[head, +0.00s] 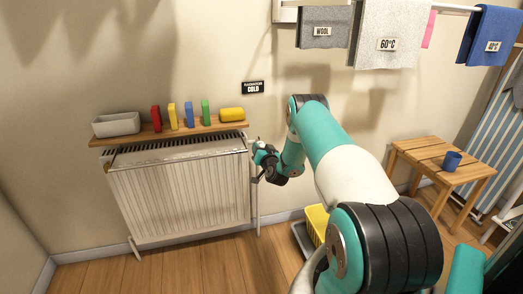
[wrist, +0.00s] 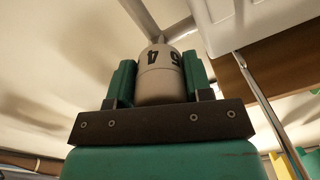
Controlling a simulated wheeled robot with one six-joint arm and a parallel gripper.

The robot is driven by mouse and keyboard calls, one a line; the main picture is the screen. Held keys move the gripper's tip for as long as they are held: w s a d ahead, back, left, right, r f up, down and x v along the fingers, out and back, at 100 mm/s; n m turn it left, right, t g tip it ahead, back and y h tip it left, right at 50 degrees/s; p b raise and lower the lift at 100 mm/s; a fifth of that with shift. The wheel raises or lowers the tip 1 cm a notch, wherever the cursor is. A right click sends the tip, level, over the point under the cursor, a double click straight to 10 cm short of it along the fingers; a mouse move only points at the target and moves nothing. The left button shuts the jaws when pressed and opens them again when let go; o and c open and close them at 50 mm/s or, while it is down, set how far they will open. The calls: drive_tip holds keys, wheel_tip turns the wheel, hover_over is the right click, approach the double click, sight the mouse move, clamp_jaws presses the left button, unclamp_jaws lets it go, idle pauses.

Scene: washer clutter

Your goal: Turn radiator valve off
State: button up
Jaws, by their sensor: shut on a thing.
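The radiator (head: 180,185) is a white ribbed panel on the wall at the left of the head view. Its valve is a pale round knob (wrist: 160,72) with dark numbers, 4 and 5 or 6 showing, in the wrist view. My gripper (wrist: 160,82) has a green finger on each side of the knob and is shut on it. In the head view my gripper (head: 257,160) is at the radiator's upper right corner. The knob is mostly hidden there by the gripper. The knob's far side and its setting mark are not visible.
A wooden shelf (head: 170,133) above the radiator holds a grey tray (head: 116,124), several coloured blocks and a yellow cylinder (head: 232,115). A "COLD" sign (head: 253,87) is on the wall. Towels hang upper right. A wooden stool (head: 440,163) carries a blue cup (head: 452,160).

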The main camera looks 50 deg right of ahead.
drive_tip(key=shift+m, duration=0.8)
drive_tip(key=o, duration=0.9)
drive_tip(key=b+v, duration=1.7)
drive_tip(key=b, duration=0.9)
drive_tip(key=shift+s, duration=0.25)
